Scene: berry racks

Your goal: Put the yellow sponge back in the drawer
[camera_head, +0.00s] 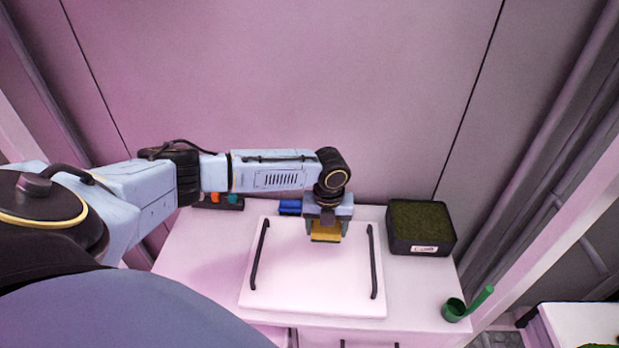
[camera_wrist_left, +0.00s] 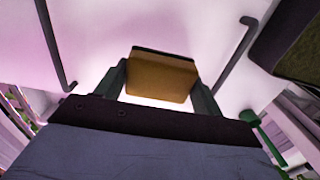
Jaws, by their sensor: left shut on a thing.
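My left gripper (camera_head: 326,232) reaches in from the left and hangs over the far part of the white board with two black handles. It is shut on the yellow sponge (camera_head: 325,237), which has a dark layer on one face. In the left wrist view the sponge (camera_wrist_left: 160,78) sits between the two fingers (camera_wrist_left: 160,92). The sponge appears to be held above the board; the exact gap is hard to tell. A drawer front with a dark handle (camera_head: 368,344) shows only partly at the bottom edge of the head view. My right gripper is not in view.
The white board (camera_head: 310,285) lies on a white cabinet top (camera_head: 190,275). A dark box with green filling (camera_head: 421,246) stands at the right. A green scoop (camera_head: 454,310) is at the front right. A blue item (camera_head: 290,207) and a dark tool holder (camera_head: 217,202) are at the back.

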